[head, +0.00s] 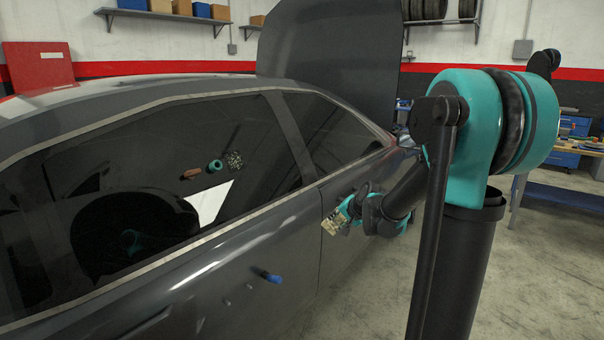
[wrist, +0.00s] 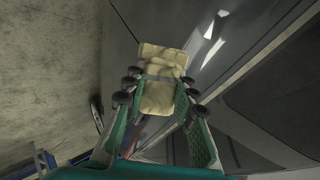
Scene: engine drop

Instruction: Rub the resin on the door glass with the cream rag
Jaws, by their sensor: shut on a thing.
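My gripper (head: 350,211) is beside the front door of the dark grey car, to the right of the door glass (head: 150,140) in the head view. It is shut on a cream rag (head: 333,225). In the wrist view the rag (wrist: 161,60) is a pale folded block between the two fingers, extending past their tips. A small speckled light patch (head: 234,160) shows on the glass near its right part; I cannot tell for sure that it is the resin. The rag is apart from the glass.
Near the patch show a teal ring (head: 215,165) and a brownish piece (head: 192,174); I cannot tell whether they are on the glass or reflected. A blue-ended peg (head: 270,276) sticks out from the door. The raised hood (head: 315,50) stands behind. Floor (head: 400,290) beside the car is clear.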

